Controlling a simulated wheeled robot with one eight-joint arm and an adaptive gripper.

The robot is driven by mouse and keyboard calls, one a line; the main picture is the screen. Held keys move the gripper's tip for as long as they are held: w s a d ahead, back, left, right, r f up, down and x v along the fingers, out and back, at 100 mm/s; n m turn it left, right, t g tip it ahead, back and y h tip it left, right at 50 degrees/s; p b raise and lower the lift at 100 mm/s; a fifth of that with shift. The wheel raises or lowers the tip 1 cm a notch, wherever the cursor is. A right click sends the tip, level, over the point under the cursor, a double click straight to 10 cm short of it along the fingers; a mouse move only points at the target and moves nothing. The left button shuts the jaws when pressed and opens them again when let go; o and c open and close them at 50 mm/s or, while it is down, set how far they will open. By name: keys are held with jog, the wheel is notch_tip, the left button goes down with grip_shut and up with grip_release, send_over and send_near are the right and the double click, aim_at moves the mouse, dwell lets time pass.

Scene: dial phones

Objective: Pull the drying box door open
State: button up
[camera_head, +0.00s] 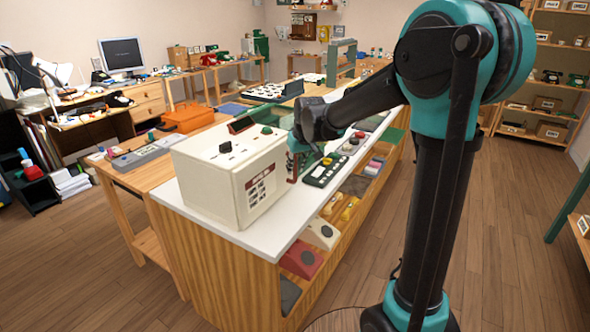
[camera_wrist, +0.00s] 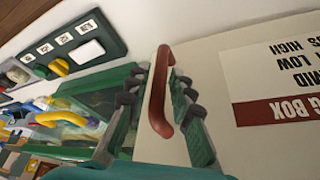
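The drying box (camera_head: 215,188) is a cream box on the white-topped counter, with knobs on top and a red-and-white label on its front. In the wrist view its front (camera_wrist: 225,75) carries the label (camera_wrist: 290,70), upside down. A red-brown bar handle (camera_wrist: 161,70) stands out from the door, which looks closed. My gripper (camera_wrist: 158,92) has one finger on each side of the handle, with gaps visible between fingers and bar, so it looks open around it. In the head view my gripper (camera_head: 298,150) is at the box's right front, partly hidden by my arm.
A dark green panel with buttons (camera_head: 324,170) lies on the counter (camera_head: 262,238) close to the box's front; it also shows in the wrist view (camera_wrist: 85,48). Shelves below hold phone parts, including a red one (camera_head: 301,261). Wooden floor to the right is clear.

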jog(key=shift+w+a+f, duration=0.1)
jog(key=shift+w+f, duration=0.1)
jog(key=shift+f, duration=0.4)
jog(key=shift+c, duration=0.6)
grip_shut()
